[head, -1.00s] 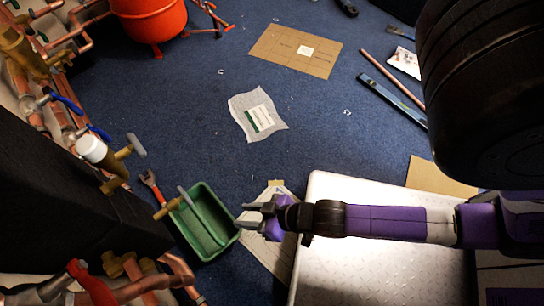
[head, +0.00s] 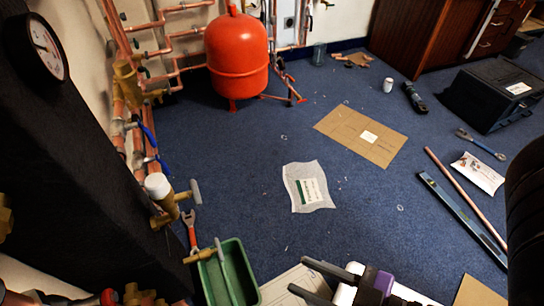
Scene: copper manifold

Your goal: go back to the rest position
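My gripper (head: 297,274) is at the bottom edge of the head view, pointing left. Its two grey fingers are apart with nothing visible between them. It is over or near a pale paper sheet (head: 283,287) on the floor; I cannot tell its height. The fingertips are to the right of a green tray (head: 252,272), apart from it in the picture. A brass fitting with a grey handle (head: 205,254) is at the tray's upper left rim. Most of my arm is out of view or cut off by the bottom edge.
Copper pipes with valves (head: 140,135) and a gauge (head: 46,48) line the left side. A red tank (head: 237,55) stands at the back. A cardboard sheet (head: 345,128), a plastic bag (head: 308,187), a level (head: 460,217) and a toolbox (head: 492,95) lie on blue carpet.

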